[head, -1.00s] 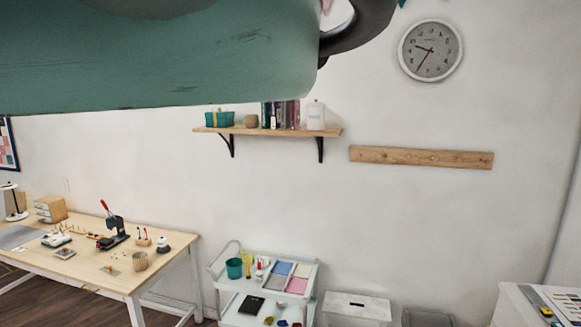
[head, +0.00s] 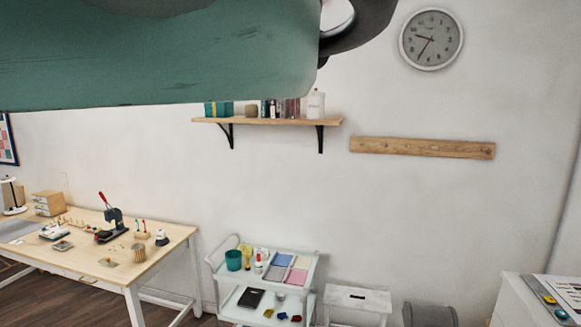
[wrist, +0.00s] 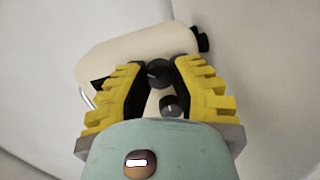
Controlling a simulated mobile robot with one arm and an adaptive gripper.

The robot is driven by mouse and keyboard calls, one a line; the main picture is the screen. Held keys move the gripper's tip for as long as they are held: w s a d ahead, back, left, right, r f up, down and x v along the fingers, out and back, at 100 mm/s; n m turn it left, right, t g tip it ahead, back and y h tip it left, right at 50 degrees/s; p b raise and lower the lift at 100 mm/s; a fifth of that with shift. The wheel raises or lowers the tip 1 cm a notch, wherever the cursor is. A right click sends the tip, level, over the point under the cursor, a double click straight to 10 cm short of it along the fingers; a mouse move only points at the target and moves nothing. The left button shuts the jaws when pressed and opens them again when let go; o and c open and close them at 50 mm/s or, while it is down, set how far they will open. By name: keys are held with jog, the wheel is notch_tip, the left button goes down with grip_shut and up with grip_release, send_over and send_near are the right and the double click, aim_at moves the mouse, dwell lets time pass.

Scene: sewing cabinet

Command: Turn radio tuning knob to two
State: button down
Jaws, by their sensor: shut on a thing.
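The cream radio (wrist: 115,55) shows in the wrist view, tilted in the picture, beyond my fingers. It has two dark round knobs on the face toward me. The upper knob (wrist: 158,73) sits between the tips of my gripper (wrist: 157,72), which is shut on it with yellow ribbed fingers on both sides. The lower knob (wrist: 169,105) sits nearer my palm, between the fingers and seemingly free of them. I cannot read any dial marks or the knob's setting. The radio and gripper are not in the head view.
In the head view, my green arm covers the upper left. A wooden table (head: 80,262) with sewing tools stands at the left, and a white trolley (head: 222,272) stands at the middle. A shelf (head: 270,121) and clock (head: 431,39) hang on the wall.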

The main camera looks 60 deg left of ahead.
jog(key=m+b, duration=0.2)
jog(key=b, duration=0.1)
jog(key=f+m+b, duration=0.1)
jog(key=m+b, duration=0.1)
jog(key=b, duration=0.2)
jog(key=shift+s+d+y, duration=0.1)
jog(key=shift+y, duration=0.2)
jog(key=m+b, duration=0.2)
jog(key=b, duration=0.2)
jog(key=shift+r, duration=0.15)
jog(key=shift+r+m+b, duration=0.15)
jog(key=shift+m+b, duration=0.4)
jog(key=shift+m, duration=0.15)
jog(key=shift+y, duration=0.3)
jog(key=c, duration=0.7)
grip_release()
jog(key=shift+r, duration=0.1)
jog(key=shift+c, duration=0.2)
jog(key=shift+t, duration=0.3)
